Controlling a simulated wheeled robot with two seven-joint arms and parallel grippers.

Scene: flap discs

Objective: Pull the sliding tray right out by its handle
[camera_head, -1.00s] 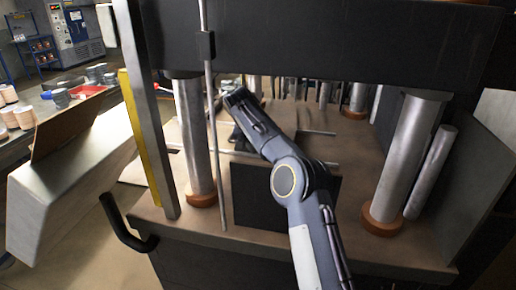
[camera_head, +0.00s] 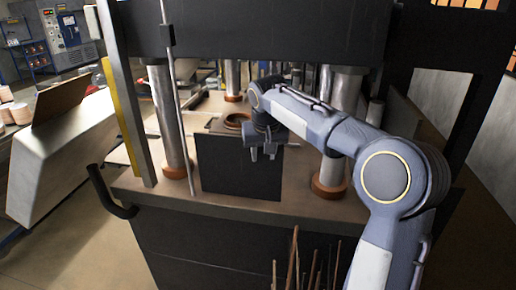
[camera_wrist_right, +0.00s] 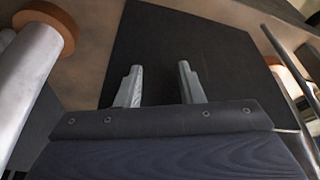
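A dark, flat panel (camera_head: 238,168) stands at the front of the press opening, and I take it to be the front of the sliding tray. In the wrist view the same dark panel (camera_wrist_right: 165,45) fills the middle behind the fingers. My right gripper (camera_head: 262,153) points down at the panel's upper right part, its fingers apart. In the wrist view the gripper (camera_wrist_right: 160,85) is open with nothing between its fingers. I cannot make out the handle clearly. Whether the fingers touch the panel cannot be told. My left gripper is not in view.
A metal column (camera_head: 168,120) on a copper-coloured collar stands left of the panel; another column (camera_head: 331,172) stands right, partly behind my arm. A thin upright rod (camera_head: 178,100) is near the left column. A ring (camera_head: 237,120) lies behind the panel. Thin brown rods (camera_head: 294,262) rise in front.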

